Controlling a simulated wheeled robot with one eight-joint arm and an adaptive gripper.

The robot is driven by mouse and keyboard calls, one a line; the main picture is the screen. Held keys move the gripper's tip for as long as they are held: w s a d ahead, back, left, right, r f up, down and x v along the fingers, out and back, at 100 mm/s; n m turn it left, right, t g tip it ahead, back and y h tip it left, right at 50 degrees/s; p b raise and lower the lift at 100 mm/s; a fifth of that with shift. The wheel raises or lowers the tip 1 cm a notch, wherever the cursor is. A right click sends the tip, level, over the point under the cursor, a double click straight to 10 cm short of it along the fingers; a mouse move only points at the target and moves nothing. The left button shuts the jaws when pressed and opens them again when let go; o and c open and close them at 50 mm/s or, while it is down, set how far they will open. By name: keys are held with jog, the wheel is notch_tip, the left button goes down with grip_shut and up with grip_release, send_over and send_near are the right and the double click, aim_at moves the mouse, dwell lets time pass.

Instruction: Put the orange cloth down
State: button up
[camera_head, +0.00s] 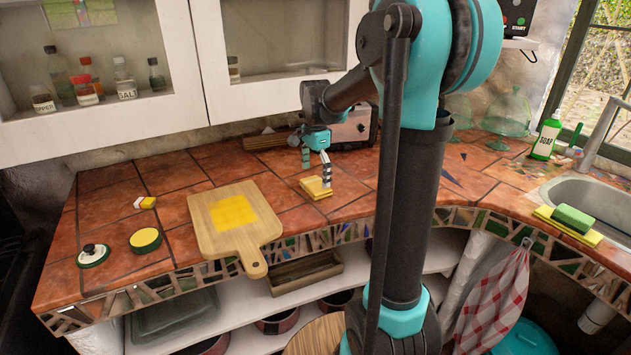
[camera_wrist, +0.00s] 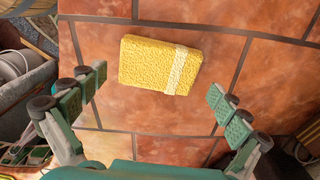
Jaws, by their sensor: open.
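A yellow folded cloth or sponge-like block (camera_head: 313,189) lies flat on the terracotta tiled counter (camera_head: 350,205); it looks yellow rather than orange. In the wrist view the yellow block (camera_wrist: 150,66) shows a bumpy surface and a paler band near its right end. My gripper (camera_head: 316,168) is above it, fingers pointing down. In the wrist view my gripper (camera_wrist: 158,86) is open, with one finger on each side of the block and a clear gap to both. Nothing is held.
A wooden cutting board (camera_head: 213,240) with a yellow patch lies to the left. A toaster-like box (camera_head: 352,128) stands behind. The sink (camera_head: 602,200) is at right.

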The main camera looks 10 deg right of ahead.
aim_at(316, 184)
notch_tip(316, 184, up, 10)
dwell(0.3)
